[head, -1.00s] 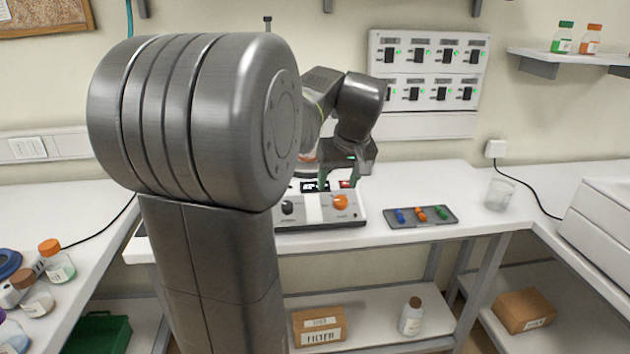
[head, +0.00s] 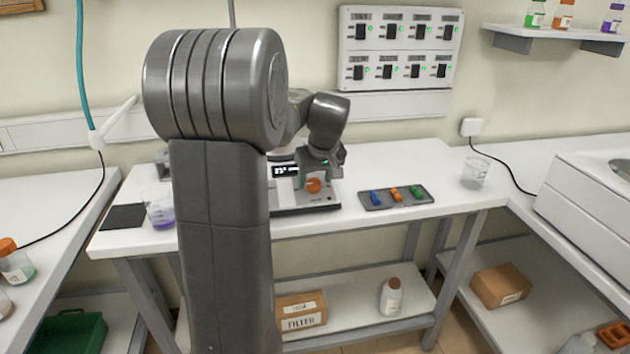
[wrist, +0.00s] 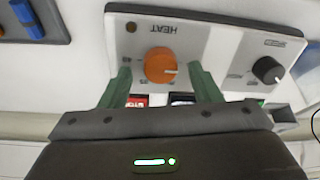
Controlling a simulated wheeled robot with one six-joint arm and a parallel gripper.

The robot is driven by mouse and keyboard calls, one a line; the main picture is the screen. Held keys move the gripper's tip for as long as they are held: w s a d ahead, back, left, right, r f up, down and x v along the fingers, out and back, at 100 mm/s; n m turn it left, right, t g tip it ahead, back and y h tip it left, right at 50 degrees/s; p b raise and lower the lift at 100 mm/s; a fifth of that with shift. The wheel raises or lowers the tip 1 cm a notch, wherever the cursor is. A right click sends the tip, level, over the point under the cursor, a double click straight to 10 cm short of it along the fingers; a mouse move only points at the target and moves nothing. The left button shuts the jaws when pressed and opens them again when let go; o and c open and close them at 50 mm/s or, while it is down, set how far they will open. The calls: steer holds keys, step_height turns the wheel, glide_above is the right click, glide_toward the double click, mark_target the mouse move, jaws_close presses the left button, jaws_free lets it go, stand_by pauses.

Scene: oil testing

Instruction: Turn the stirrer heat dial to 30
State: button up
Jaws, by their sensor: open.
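The stirrer (head: 290,203) stands on the bench, partly hidden behind my arm in the head view. The dial also shows in the head view (head: 314,186). My gripper (wrist: 161,74) is open, its green fingers on either side of the dial with gaps left and right. Whether the tips reach past the dial's face I cannot tell.
A black speed dial (wrist: 268,70) sits beside the heat dial on the same panel. A grey tray (head: 420,197) with blue, orange and green pieces lies right of the stirrer. A glass beaker (head: 475,172) stands farther right, and a purple-filled beaker (head: 160,212) at left.

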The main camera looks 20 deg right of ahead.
steer(key=shift+w+f, duration=0.2)
steer(key=shift+f, duration=0.35)
steer(key=c, duration=1)
steer(key=m+p, duration=0.2)
steer(key=m, duration=0.3)
steer(key=shift+r+m, duration=0.1)
steer(key=shift+m, duration=0.3)
steer(key=m+p, duration=0.2)
steer(key=m, duration=0.4)
steer(key=shift+h, duration=0.4)
